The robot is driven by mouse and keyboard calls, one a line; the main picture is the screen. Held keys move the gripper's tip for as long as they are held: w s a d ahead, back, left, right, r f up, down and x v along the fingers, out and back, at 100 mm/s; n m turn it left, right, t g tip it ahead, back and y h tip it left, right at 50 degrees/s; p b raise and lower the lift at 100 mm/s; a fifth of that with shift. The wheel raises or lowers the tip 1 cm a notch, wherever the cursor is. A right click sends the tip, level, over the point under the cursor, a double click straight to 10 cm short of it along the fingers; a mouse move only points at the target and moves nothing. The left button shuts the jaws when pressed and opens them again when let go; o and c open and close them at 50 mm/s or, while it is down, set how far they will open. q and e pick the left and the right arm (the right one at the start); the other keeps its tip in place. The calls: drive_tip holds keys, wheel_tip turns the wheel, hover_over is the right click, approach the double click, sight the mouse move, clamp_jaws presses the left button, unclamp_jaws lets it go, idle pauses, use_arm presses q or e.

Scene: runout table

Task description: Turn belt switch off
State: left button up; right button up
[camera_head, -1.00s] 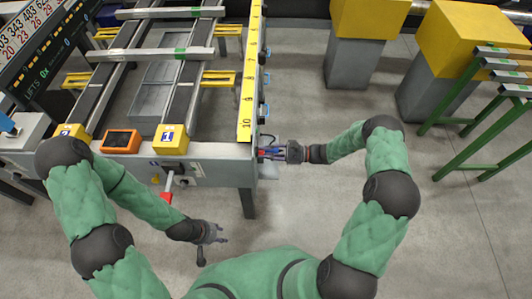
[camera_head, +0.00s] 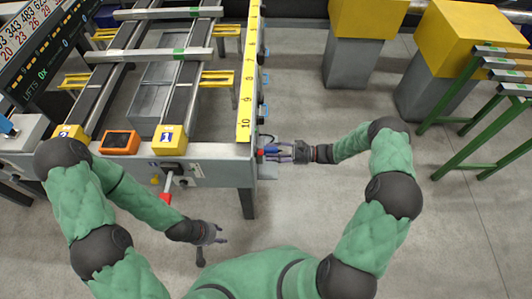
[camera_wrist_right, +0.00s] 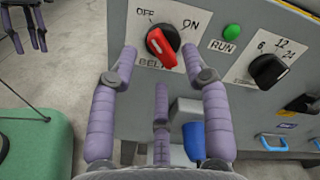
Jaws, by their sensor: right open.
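The belt switch (camera_wrist_right: 162,46) is a black round knob with a red handle on the grey panel, between the labels OFF and ON. Its handle slants from upper left to lower right. In the head view its red part (camera_head: 261,154) shows at the table's end face. My right gripper (camera_head: 276,152) faces the panel from the right. In the right wrist view my right gripper (camera_wrist_right: 160,72) is open, its fingers either side of the switch and apart from it. My left gripper (camera_head: 221,234) hangs empty below the table front, with its fingers apart.
A green RUN button (camera_wrist_right: 232,32) and a black numbered dial (camera_wrist_right: 268,70) sit to the right of the switch. A blue part (camera_wrist_right: 194,141) is below. Yellow blocks on grey pedestals (camera_head: 352,65) and a green rack (camera_head: 470,110) stand right. Floor between is clear.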

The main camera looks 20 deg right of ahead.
drive_tip(key=v, duration=0.9)
drive_tip(key=s+a+f+n+g+h+p, duration=0.1)
drive_tip(key=s+a+f+n+g+h, duration=0.3)
drive_tip(key=s+a+f+g+h, duration=0.65)
drive_tip(key=s+a+n+t+h, duration=0.3)
drive_tip(key=s+a+n+t, duration=0.2)
drive_tip(key=s, duration=0.3)
drive_tip(key=shift+s+r+n+t+p, duration=0.3)
drive_tip(key=shift+t+p, duration=0.15)
